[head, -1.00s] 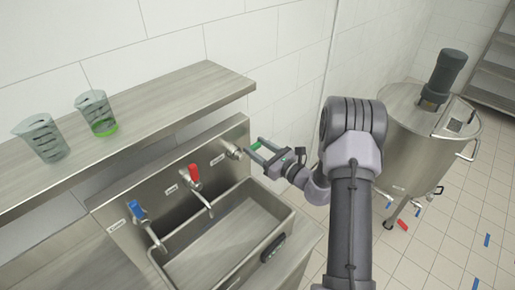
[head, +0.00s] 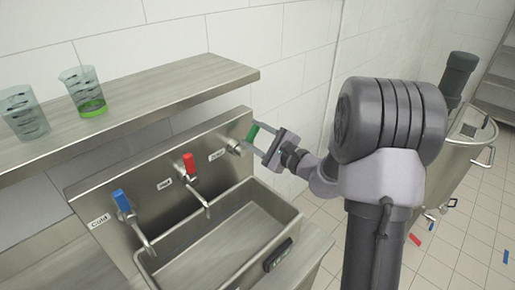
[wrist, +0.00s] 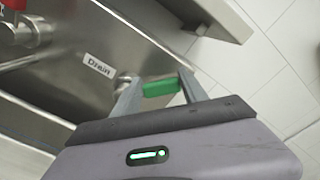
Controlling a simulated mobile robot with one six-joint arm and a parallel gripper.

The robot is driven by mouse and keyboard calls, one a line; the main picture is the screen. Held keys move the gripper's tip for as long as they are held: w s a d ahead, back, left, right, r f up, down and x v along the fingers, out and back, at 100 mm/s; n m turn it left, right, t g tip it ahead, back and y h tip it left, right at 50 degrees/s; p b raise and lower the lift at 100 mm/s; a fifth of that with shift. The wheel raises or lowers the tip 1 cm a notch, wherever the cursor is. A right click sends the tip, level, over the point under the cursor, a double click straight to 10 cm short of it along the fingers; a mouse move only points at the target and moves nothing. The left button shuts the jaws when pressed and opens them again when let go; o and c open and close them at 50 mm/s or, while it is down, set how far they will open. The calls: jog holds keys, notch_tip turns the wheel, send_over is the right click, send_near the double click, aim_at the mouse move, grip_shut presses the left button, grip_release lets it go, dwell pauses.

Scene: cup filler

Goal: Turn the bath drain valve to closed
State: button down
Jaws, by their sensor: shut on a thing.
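The bath drain valve is at the right end of the steel back panel, with a round metal body (head: 235,146) and a green handle (head: 252,132). In the wrist view the green handle (wrist: 160,88) lies between the two fingers, close to the "Drain" label (wrist: 98,65). My gripper (head: 254,138) reaches the valve from the right and is shut on the green handle; it also shows in the wrist view (wrist: 160,84). Part of the valve body is hidden behind a finger in the wrist view.
A red-handled tap (head: 189,164) and a blue-handled tap (head: 122,201) stand left of the drain valve. The basin (head: 287,214) lies below. A shelf (head: 170,97) above holds two beakers, one with green liquid (head: 92,109). A steel tank (head: 455,165) stands at right.

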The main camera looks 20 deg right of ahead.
jog(key=a+n+b, duration=0.1)
jog(key=n+b, duration=0.1)
jog(key=b, duration=0.3)
jog(key=s+a+n+b, duration=0.1)
jog(key=n+b, duration=0.2)
jog(key=b, duration=0.2)
jog(key=a+n+b, duration=0.2)
jog(key=n+b, duration=0.1)
jog(key=b, duration=0.2)
jog(key=shift+s+r, duration=0.35)
jog(key=shift+s, duration=0.05)
jog(key=shift+a+n, duration=0.1)
jog(key=shift+n, duration=0.2)
jog(key=c, duration=0.9)
grip_release()
jog(key=shift+r, duration=0.1)
jog(key=shift+s, duration=0.1)
jog(key=p+v, duration=0.1)
jog(key=v, duration=1.6)
jog(key=shift+s+p, duration=0.1)
jog(key=shift+p, duration=0.25)
